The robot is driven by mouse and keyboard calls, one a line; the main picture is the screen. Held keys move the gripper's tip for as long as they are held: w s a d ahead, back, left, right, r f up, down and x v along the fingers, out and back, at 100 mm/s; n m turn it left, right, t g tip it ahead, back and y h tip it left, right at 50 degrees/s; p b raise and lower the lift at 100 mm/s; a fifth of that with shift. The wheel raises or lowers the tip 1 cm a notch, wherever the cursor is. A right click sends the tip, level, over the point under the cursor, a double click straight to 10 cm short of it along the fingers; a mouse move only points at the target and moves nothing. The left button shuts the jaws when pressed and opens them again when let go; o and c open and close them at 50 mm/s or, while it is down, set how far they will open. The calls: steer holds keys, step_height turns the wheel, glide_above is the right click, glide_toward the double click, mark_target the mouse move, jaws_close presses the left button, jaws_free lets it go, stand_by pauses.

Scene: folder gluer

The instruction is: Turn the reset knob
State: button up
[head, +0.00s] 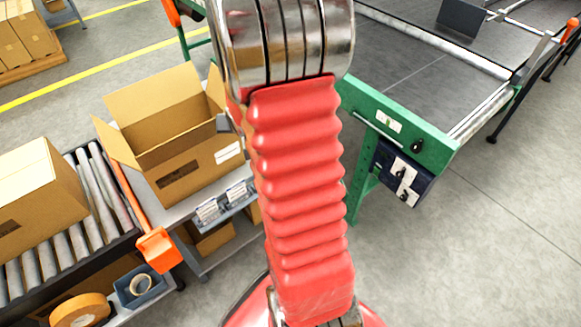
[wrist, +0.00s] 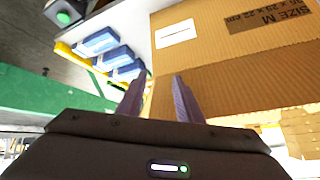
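No knob in view has a label I can read as reset. In the head view, a black knob (head: 417,146) sits on the green end panel of the conveyor (head: 375,118). Below it hangs a dark control box (head: 418,190) with two white plates, each bearing a small black knob or switch (head: 403,172). My gripper (wrist: 158,77) shows in the wrist view with its two fingers apart and nothing between them. It points toward a cardboard box. The arm hides the gripper in the head view.
An open cardboard box (head: 175,150) stands left of my arm on a grey bench (head: 215,228). A roller conveyor (head: 85,215) carries another box (head: 40,195). The wrist view shows blue-and-white packs (wrist: 100,42) and a green button (wrist: 63,18).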

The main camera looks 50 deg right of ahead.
steer(key=s+d+f+m+t, duration=0.1)
steer(key=s+d+f+m, duration=0.1)
steer(key=d+f, duration=0.45)
steer(key=s+d+f+m+t+h, duration=0.1)
steer(key=s+d+f+m, duration=0.15)
steer(key=f, duration=0.65)
steer(key=s+d+f+m+t, duration=0.1)
steer(key=s+d+f+m, duration=0.1)
steer(key=d+f, duration=0.45)
steer(key=s+a+f+m+t+h, duration=0.2)
steer(key=s+f+m, duration=0.2)
steer(key=s, duration=0.3)
steer(key=s+a+f+m+t+h, duration=0.2)
steer(key=s+f+m+h, duration=0.1)
steer(key=s+f+m, duration=0.2)
steer(key=shift+s+a+f+t, duration=0.25)
steer(key=shift+s+f+t, duration=0.05)
steer(key=shift+s+f, duration=0.6)
steer(key=shift+w+m, duration=0.1)
steer(key=shift+m, duration=0.15)
steer(key=x, duration=1.3)
steer(key=shift+w+d, duration=0.3)
steer(key=shift+c, duration=0.4)
